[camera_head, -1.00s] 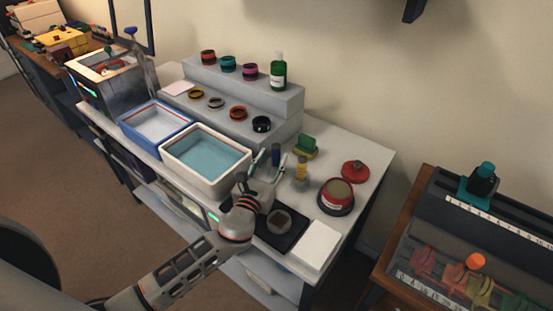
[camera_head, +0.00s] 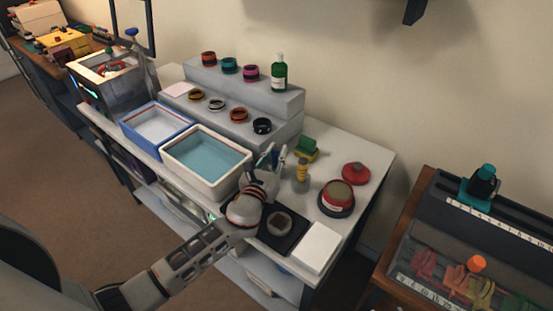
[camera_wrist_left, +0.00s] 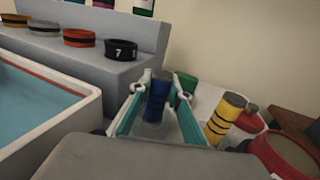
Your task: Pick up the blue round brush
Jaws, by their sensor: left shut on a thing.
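The blue round brush (camera_wrist_left: 158,98) stands upright between the two fingers of my left gripper (camera_wrist_left: 161,86) in the left wrist view. My left gripper (camera_head: 275,152) is shut on it, with a finger on each side. In the head view the brush (camera_head: 276,158) is mostly hidden by the fingers. Its lower end is hard to make out in both views. My right gripper is not in view.
A yellow-banded brush (camera_head: 301,171) stands just right of my gripper, with a green-and-yellow block (camera_head: 306,147) behind it. A red round tin (camera_head: 337,196) is further right. The white water basin (camera_head: 207,187) is close on the left. A stepped grey shelf (camera_head: 231,118) holds several rings.

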